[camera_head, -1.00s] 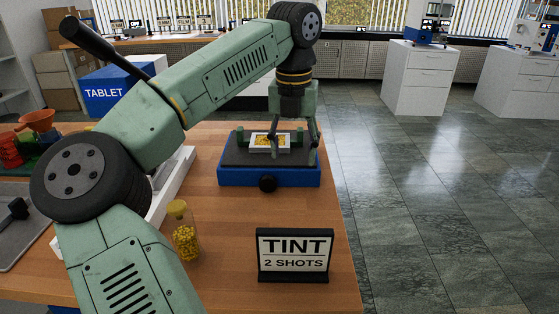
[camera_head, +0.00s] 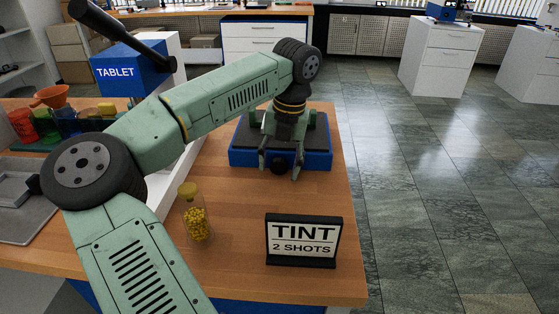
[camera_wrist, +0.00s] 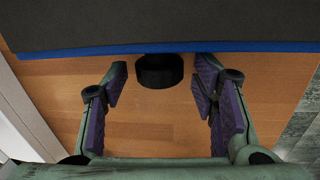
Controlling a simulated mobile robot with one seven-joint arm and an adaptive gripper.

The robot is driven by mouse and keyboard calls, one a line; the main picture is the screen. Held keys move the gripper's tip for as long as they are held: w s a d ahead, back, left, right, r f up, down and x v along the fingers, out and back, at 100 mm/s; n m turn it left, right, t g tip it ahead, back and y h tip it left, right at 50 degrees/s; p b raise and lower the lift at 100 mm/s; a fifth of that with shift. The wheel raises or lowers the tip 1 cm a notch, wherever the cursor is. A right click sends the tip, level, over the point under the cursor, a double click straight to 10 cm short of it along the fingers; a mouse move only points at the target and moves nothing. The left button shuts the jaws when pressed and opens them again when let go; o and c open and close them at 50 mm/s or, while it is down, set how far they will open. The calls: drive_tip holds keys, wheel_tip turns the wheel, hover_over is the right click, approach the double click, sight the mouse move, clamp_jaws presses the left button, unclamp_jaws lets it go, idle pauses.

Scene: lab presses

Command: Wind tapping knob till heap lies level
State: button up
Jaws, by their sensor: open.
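The tapping device is a low blue base (camera_head: 318,157) with a dark top plate, near the far edge of the wooden bench. Its black round knob (camera_head: 277,166) sits on the front face. My gripper (camera_head: 279,172) is open and points down in front of the base, one finger on each side of the knob. In the wrist view the knob (camera_wrist: 160,72) lies between the two fingertips of my gripper (camera_wrist: 162,82), with a gap on both sides. The pale tray with the yellow heap is hidden behind my arm and gripper now.
A "TINT 2 SHOTS" sign (camera_head: 304,240) stands at the bench's front right. A jar of yellow granules (camera_head: 196,220) stands left of it. A blue "TABLET" press (camera_head: 130,70) is at the back left. Bare bench lies between sign and base.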

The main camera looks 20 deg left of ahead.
drive_tip(key=shift+c, duration=0.5)
drive_tip(key=c, duration=1)
drive_tip(key=shift+w+d+f+y+b, duration=0.1)
drive_tip(key=shift+d+y+b, duration=0.05)
drive_tip(key=shift+y+b, duration=0.6)
drive_tip(key=shift+c, duration=0.2)
drive_tip(key=o, duration=1.1)
drive_tip(key=shift+g, duration=0.3)
drive_tip(key=shift+o, duration=0.2)
drive_tip(key=v, duration=1.2)
